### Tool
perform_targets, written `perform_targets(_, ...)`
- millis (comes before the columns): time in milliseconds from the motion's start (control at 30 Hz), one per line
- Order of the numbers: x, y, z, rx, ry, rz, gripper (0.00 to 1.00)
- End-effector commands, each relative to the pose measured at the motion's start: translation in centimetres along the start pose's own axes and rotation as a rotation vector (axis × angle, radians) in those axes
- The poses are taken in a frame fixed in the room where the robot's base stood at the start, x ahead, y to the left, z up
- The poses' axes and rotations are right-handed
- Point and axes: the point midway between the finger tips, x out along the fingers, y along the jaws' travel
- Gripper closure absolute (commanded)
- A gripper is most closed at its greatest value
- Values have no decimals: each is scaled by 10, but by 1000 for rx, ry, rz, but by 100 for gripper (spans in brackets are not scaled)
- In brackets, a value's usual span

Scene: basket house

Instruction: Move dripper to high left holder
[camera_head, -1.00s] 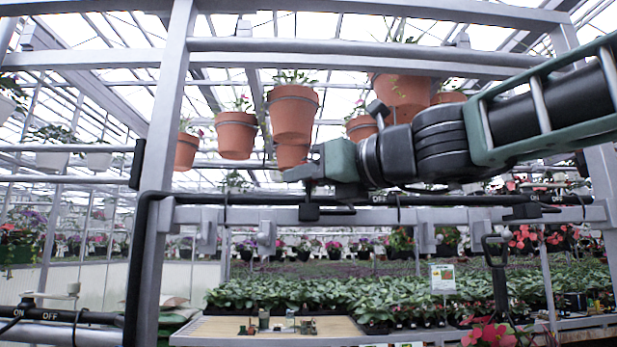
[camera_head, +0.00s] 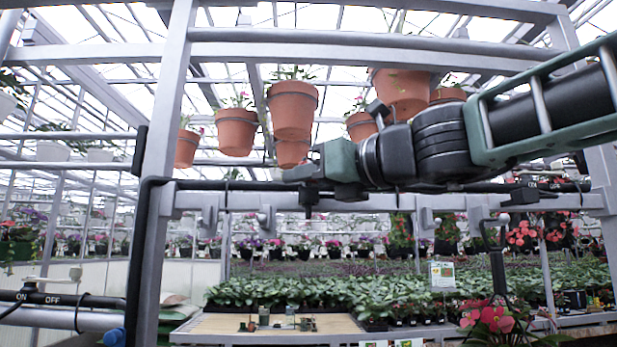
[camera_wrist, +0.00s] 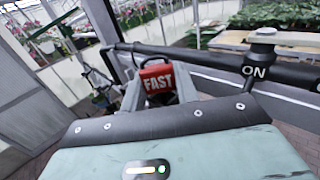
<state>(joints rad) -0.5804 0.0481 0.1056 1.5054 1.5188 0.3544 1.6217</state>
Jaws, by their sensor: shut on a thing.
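My gripper (camera_head: 300,173) reaches in from the right at mid-height in the head view, its fingers pointing left. In the wrist view its grey fingers (camera_wrist: 161,90) are closed around a red block (camera_wrist: 157,80) with the word FAST, which appears to be the dripper. A thin black loop stands up from the block. In the head view the held block is small, dark and hard to make out. A black pipe (camera_head: 245,187) runs along a grey rail just below the gripper, bending down at the left post. I cannot tell which fitting is the high left holder.
Several terracotta pots (camera_head: 292,110) hang just above and behind the gripper. A grey post (camera_head: 168,110) stands to its left. A lower pipe with ON and OFF labels (camera_head: 55,300) is at bottom left. A wooden tabletop (camera_head: 215,325) and plant beds lie beyond.

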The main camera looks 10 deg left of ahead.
Motion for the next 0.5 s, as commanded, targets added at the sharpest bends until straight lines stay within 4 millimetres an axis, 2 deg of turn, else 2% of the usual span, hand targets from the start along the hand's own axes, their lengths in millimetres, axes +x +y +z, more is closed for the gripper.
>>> perform_targets(333,0,0,-4,0,0,0,83)
perform_targets(367,0,0,-4,0,0,0,64)
perform_targets(433,0,0,-4,0,0,0,45)
perform_targets(500,0,0,-4,0,0,0,44)
